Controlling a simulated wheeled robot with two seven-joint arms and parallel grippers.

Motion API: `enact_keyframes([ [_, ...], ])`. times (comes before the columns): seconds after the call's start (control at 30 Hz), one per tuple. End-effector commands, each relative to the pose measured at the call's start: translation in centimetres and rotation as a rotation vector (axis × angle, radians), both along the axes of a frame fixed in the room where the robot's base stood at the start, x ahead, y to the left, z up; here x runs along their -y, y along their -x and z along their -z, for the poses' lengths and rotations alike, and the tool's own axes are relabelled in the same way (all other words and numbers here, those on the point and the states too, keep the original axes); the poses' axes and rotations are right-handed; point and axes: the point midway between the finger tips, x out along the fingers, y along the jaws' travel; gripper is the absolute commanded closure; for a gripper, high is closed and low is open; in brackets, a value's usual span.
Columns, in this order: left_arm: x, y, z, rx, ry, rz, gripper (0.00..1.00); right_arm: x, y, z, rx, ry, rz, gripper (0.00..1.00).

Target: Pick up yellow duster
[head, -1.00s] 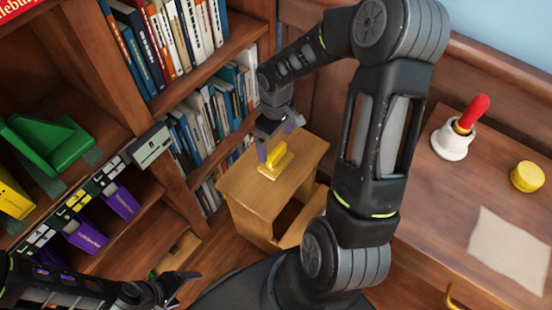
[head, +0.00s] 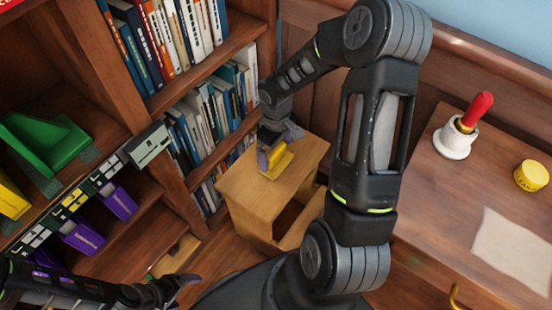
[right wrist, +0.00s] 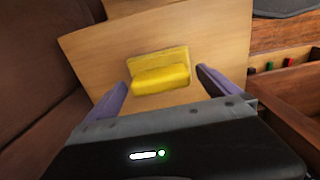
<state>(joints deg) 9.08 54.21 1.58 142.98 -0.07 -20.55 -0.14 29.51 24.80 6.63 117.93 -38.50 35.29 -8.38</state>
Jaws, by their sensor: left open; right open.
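The yellow duster (head: 279,160) lies on top of a small wooden cabinet (head: 236,187). It also shows in the right wrist view (right wrist: 160,76), lying between and just beyond my fingertips. My right gripper (head: 274,154) is right above the duster, pointing down and open, with a purple finger on either side; in the right wrist view the fingers (right wrist: 163,84) are apart and hold nothing. In the head view the gripper hides part of the duster. My left gripper (head: 178,287) is open and empty at the lower left, away from the duster.
Bookcases with books (head: 195,130) stand just left of the cabinet. A desk at right bears a bell with a red handle (head: 457,140), a yellow round tin (head: 531,176) and a sheet of paper (head: 514,250). The cabinet has an open compartment (head: 290,217).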

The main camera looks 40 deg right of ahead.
Motion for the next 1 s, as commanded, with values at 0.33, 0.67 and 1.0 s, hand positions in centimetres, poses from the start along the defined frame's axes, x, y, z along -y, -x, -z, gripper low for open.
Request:
enact_keyframes([
  [0.33, 0.0, 0.0, 0.0, 0.0, 0.0, 0.0, 0.19, 0.0, 0.0, -0.02, 0.0, 0.0, 0.0, 0.14],
  [0.67, 0.0, 0.0, 0.0, 0.0, 0.0, 0.0, 0.19, 0.0, 0.0, -0.01, 0.0, 0.0, 0.0, 0.41],
  [1.0, 0.0, 0.0, 0.0, 0.0, 0.0, 0.0, 0.19, 0.01, -0.01, -0.03, 0.0, 0.0, 0.0, 0.69],
])
